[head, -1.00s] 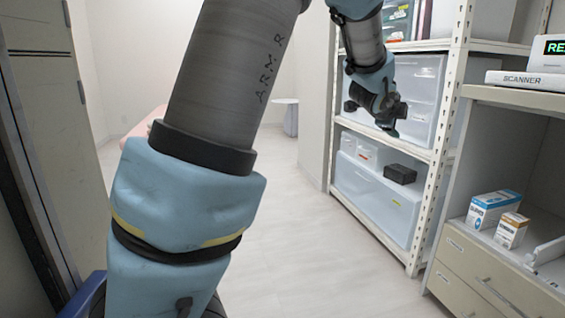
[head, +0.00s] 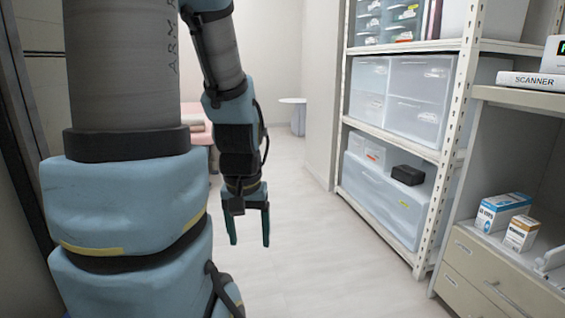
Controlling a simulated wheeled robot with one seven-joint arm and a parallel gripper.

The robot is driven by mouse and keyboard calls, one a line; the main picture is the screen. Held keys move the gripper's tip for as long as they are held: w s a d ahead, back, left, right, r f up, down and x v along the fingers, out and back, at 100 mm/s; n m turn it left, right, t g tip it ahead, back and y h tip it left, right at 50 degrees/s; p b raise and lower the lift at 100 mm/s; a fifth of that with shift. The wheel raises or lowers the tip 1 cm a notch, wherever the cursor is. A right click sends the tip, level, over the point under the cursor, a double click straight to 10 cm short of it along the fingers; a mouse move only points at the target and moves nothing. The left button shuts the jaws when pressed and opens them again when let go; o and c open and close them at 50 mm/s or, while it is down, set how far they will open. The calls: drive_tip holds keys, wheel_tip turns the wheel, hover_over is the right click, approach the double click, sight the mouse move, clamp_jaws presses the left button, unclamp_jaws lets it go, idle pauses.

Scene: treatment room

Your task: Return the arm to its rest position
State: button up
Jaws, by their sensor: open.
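My gripper (head: 249,228) hangs at the end of my arm (head: 125,205), left of centre in the head view. Its two dark fingers point down and stand apart, with nothing between them. It is over the pale floor, apart from the shelves. The thick upper part of my arm fills the left of the view and hides part of the room behind it.
A white metal shelf rack (head: 455,145) with clear plastic bins (head: 405,100) stands on the right. Nearer is a cabinet (head: 475,275) with small boxes (head: 503,212) on it. A small round table (head: 297,101) is far back. The floor (head: 320,245) between is clear.

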wheel_tip(320, 180, up, 34)
drive_tip(key=p, duration=3.2)
drive_tip(key=shift+w+p, duration=0.25)
drive_tip(key=shift+p, duration=0.05)
drive_tip(key=shift+d, duration=0.1)
